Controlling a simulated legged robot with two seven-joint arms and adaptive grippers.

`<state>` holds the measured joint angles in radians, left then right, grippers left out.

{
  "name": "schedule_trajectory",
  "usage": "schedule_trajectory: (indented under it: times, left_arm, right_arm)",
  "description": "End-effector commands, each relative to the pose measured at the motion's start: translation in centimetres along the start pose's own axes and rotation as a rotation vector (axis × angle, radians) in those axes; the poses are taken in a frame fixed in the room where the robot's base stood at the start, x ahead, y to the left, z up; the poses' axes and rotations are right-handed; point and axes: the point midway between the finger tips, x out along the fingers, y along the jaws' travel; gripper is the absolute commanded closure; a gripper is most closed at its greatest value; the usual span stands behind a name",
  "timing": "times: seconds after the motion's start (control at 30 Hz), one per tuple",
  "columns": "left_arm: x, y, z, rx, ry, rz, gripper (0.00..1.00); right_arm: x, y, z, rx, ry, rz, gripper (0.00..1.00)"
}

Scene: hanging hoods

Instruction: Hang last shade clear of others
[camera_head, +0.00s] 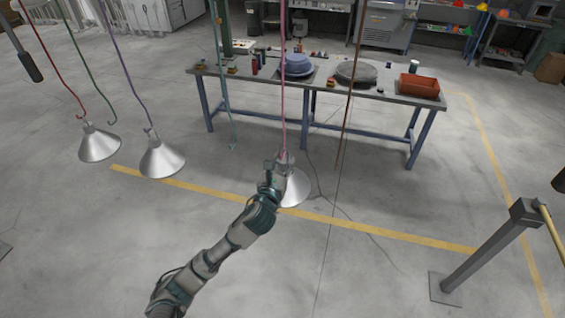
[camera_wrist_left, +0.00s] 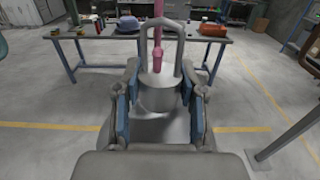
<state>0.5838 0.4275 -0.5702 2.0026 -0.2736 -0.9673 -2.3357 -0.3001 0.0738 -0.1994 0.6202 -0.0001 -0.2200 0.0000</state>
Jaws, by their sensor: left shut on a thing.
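My left gripper (camera_head: 280,172) is shut on a silver cone shade (camera_head: 295,189), its fingers on both sides of the shade's neck (camera_wrist_left: 160,95) in the left wrist view. The shade hangs upright under the pink cord (camera_head: 283,100). In the left wrist view, the pink cord's end (camera_wrist_left: 157,60) shows within the shade's grey top loop (camera_wrist_left: 176,45); whether it bears the shade I cannot tell. Two other silver shades hang at left, one (camera_head: 99,144) on the red cord and one (camera_head: 161,159) on the purple cord, both apart from the held shade. My right gripper is not in view.
Empty green (camera_head: 92,80), teal (camera_head: 222,90) and brown (camera_head: 350,100) cords hang nearby. A workbench (camera_head: 240,75) with a blue round item (camera_head: 298,65) and an orange bin (camera_head: 419,85) stands behind. A grey post (camera_head: 490,246) stands at right. The front floor is clear.

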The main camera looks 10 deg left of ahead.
Motion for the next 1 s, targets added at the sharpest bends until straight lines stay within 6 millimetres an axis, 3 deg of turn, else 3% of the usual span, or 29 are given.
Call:
schedule_trajectory:
  times: [1.0]
  left_arm:
    - [0.0,0.1,-1.9,0.001,0.000,0.001,1.00]
  right_arm:
    - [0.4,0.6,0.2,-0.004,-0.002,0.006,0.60]
